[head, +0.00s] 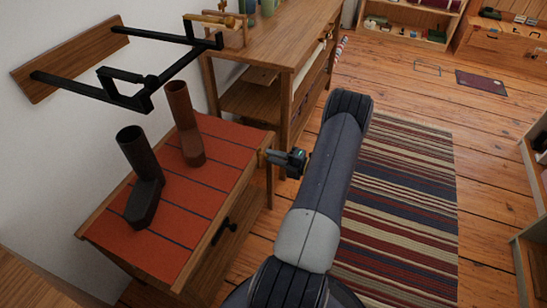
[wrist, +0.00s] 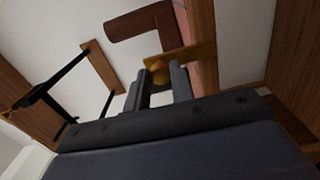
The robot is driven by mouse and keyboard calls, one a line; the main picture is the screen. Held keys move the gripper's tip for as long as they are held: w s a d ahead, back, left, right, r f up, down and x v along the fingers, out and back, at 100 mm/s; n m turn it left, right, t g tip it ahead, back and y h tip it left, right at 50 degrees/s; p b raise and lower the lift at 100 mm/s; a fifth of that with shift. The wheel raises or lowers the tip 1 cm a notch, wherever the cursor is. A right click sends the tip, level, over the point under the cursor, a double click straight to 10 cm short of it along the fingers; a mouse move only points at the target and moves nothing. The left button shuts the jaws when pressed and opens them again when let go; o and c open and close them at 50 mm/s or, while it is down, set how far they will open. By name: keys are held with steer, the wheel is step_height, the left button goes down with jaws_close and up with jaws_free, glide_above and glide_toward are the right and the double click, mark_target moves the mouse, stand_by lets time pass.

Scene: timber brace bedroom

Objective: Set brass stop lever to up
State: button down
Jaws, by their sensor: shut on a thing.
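The brass stop lever (wrist: 186,53) shows in the wrist view as a yellow bar with a rounded knob between my fingertips. In the head view a small tan-gold piece (head: 273,156) at the right end of the red-topped cabinet seems to be the same part. My gripper (head: 284,158) is beside that cabinet corner. In the wrist view my gripper (wrist: 161,75) is shut on the brass lever at its knob. The fingers hide part of the knob. I cannot tell whether the lever points up or down.
The red-slatted cabinet (head: 225,141) carries a black boot (head: 144,180) and a brown boot (head: 185,120). A black wall-mounted frame (head: 125,98) juts out above them. A wooden workbench (head: 290,45) stands behind. A striped rug (head: 400,200) lies on open floor to the right.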

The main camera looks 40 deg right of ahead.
stand_by(0.3)
steer(key=c, duration=1.2)
jaws_free()
steer(key=v, duration=1)
steer(key=shift+s+d, duration=0.15)
steer(key=shift+s, duration=0.25)
steer(key=shift+w, duration=0.1)
steer(key=x, duration=1)
steer(key=shift+w, duration=0.3)
steer(key=shift+s, duration=0.1)
